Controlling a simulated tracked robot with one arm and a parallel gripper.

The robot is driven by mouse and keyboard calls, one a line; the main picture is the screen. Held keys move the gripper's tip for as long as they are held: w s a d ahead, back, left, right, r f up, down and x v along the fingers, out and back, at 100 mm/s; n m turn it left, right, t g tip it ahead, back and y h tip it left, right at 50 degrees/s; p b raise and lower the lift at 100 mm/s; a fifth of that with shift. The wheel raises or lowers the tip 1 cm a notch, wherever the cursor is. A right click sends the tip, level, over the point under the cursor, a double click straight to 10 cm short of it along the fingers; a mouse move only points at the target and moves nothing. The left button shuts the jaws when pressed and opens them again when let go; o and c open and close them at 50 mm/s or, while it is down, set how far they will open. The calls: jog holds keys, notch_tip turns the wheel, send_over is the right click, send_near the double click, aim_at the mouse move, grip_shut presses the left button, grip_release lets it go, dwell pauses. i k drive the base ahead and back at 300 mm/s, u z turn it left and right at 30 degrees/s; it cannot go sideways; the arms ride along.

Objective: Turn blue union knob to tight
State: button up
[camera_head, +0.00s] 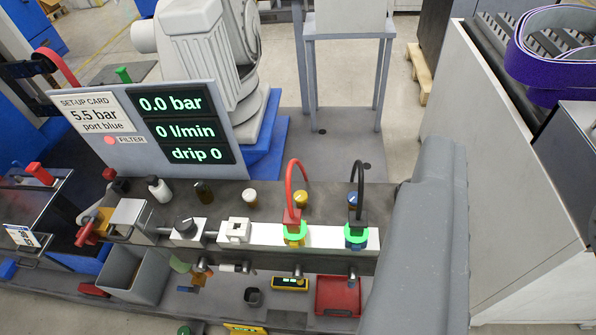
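The blue union knob (356,242) sits at the right end of the white manifold bar, under a glowing green ring. A black hose (361,176) with a dark fitting rises from it. A yellow union knob (294,240) with a green ring and a red hose stands to its left. How tight either knob is cannot be told. The set-up card (93,112) reads 5.5 bar, port blue. The display (182,128) reads 0.0 bar, 0 l/min, drip 0. A large grey rounded link of mine covers the area right of the blue knob. My gripper's fingertips do not show.
A white block with a black knob (185,229) and a lever valve with a red handle (92,231) lie left along the bar. Small bottles stand behind it. In front are a grey bin (132,275) and a red tray (338,296). Hoses stand above the bar.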

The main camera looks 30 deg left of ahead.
aim_at(351, 199)
jog(key=u, duration=0.25)
jog(key=i, duration=0.5)
jog(key=u, duration=0.3)
jog(key=k, duration=0.9)
jog(key=u, duration=0.2)
jog(key=i, duration=0.9)
jog(key=z, duration=0.15)
